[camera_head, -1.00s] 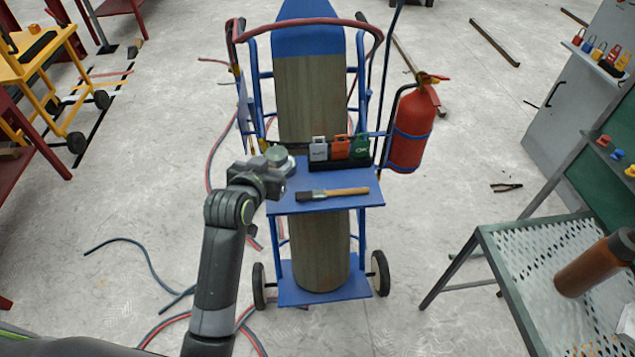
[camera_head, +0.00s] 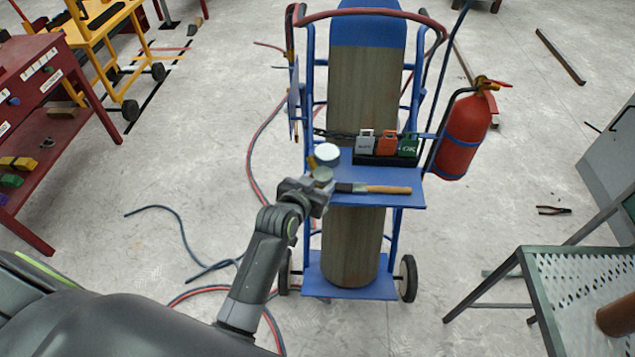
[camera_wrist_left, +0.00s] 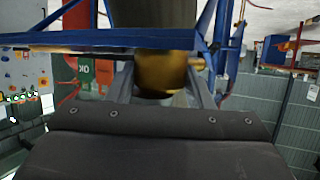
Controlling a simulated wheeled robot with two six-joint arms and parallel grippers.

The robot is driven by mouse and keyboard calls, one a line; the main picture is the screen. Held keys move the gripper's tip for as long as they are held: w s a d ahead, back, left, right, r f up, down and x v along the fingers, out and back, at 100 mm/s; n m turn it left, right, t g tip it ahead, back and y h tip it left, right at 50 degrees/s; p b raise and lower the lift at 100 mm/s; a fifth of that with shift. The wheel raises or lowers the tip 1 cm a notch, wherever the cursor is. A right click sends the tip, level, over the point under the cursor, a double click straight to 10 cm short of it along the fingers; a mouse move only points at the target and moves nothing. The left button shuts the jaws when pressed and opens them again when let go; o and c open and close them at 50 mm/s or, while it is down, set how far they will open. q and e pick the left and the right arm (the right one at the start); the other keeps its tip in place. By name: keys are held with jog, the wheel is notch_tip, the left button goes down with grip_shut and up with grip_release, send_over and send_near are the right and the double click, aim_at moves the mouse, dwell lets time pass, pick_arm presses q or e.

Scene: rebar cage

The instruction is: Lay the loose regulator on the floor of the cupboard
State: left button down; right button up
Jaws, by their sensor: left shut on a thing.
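My left gripper (camera_head: 318,190) is shut on a small round thing with a grey-green top (camera_head: 322,175), which I take to be the regulator. In the left wrist view the regulator's brass-coloured body (camera_wrist_left: 158,75) sits between the two fingers. In the head view gripper and regulator are at the front left corner of the trolley's blue shelf (camera_head: 400,200); I cannot tell whether they touch it. A grey cabinet (camera_head: 612,165), perhaps the cupboard, is cut off at the right edge; its inside is hidden. My right gripper is not in view.
On the shelf are a white-topped round thing (camera_head: 327,153), a brush (camera_head: 375,189) and padlocks in a black holder (camera_head: 387,158). A cylinder (camera_head: 365,95) and a red extinguisher (camera_head: 463,135) stand on the trolley. Hoses lie at left; a perforated table (camera_head: 575,280) stands at right.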

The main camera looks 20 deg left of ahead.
pick_arm(q)
jog(key=shift+r, duration=0.2)
jog(key=shift+w+f, duration=0.1)
jog(key=shift+f, duration=0.05)
jog(key=c, duration=0.7)
grip_release()
jog(key=shift+f, duration=0.1)
jog(key=v, duration=1.2)
